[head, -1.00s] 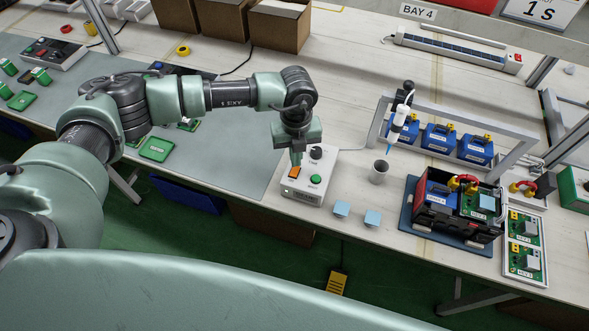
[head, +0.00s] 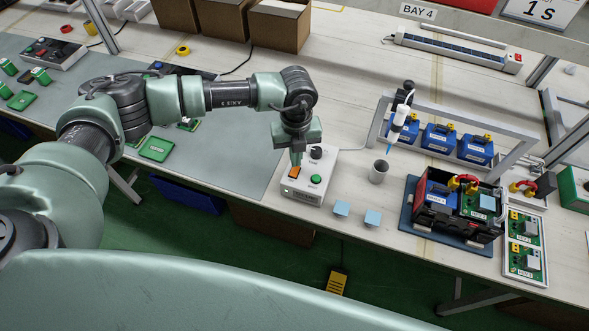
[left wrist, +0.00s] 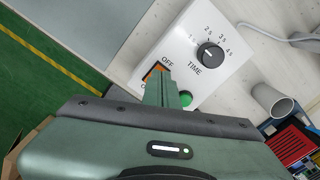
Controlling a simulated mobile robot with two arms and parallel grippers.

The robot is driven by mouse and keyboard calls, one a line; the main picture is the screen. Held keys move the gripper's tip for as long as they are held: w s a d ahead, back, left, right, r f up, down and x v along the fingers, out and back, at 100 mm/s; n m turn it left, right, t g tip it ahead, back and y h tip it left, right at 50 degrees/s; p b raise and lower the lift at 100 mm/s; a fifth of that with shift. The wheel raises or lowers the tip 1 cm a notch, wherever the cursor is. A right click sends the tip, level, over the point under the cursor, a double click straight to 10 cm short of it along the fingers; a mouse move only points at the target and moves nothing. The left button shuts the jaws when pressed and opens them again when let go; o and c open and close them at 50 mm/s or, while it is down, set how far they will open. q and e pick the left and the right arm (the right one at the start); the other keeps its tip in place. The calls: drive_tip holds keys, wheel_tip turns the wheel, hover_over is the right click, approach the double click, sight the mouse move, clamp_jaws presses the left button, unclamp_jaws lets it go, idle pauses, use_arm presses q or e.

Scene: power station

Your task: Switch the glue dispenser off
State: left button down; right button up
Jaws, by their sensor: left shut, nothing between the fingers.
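The glue dispenser (head: 309,186) is a small white box on the bench. In the left wrist view, its face (left wrist: 190,45) carries an orange rocker switch (left wrist: 156,72) with OFF printed beside one end, a black TIME knob (left wrist: 210,54) and a green button (left wrist: 185,99). My left gripper (head: 296,162) is shut and empty, its fingertips right at the rocker switch, partly hiding it. I cannot tell whether they touch it or which way the rocker is tipped. The glue syringe (head: 398,121) stands in its holder to the right. My right gripper is not in view.
A grey cup (head: 379,172) and two light-blue blocks (head: 342,208) are beside the dispenser. A black crate (head: 445,212) with a blue battery stands further right, below a metal frame with blue units (head: 438,138). A yellow foot pedal (head: 337,281) lies on the green floor.

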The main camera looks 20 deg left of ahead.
use_arm(q)
drive_tip(key=shift+f+b, duration=0.75)
drive_tip(key=shift+f, duration=0.25)
drive_tip(key=shift+s+r, duration=0.1)
drive_tip(key=shift+r, duration=0.1)
drive_tip(key=shift+r+p, duration=2.3)
drive_tip(key=shift+r, duration=1.1)
